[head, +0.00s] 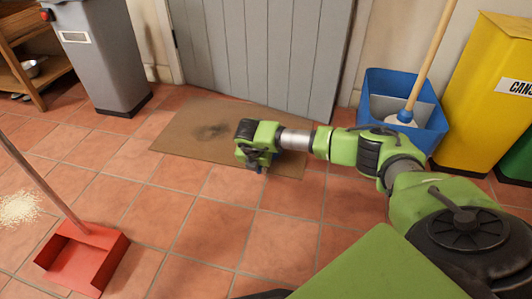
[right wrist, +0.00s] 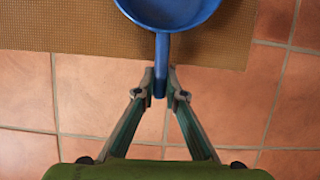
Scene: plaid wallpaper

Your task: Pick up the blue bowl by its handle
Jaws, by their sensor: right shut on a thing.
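The blue bowl (right wrist: 168,12) shows at the top of the right wrist view, partly cut off by the frame edge. Its straight blue handle (right wrist: 161,55) points down toward my right gripper (right wrist: 160,84). The two fingertips are closed on the handle near its end, one on each side. In the head view my right gripper (head: 255,164) reaches down over the front part of the brown mat, and the bowl is hidden behind it. My left gripper is not in view.
The brown mat (head: 185,135) lies before a grey door (head: 265,50). A blue bucket (head: 375,95) with a mop and a yellow bin (head: 485,80) stand right. A grey bin (head: 105,60) stands left. A red dustpan (head: 80,262) and spilled grains (head: 18,208) are front left.

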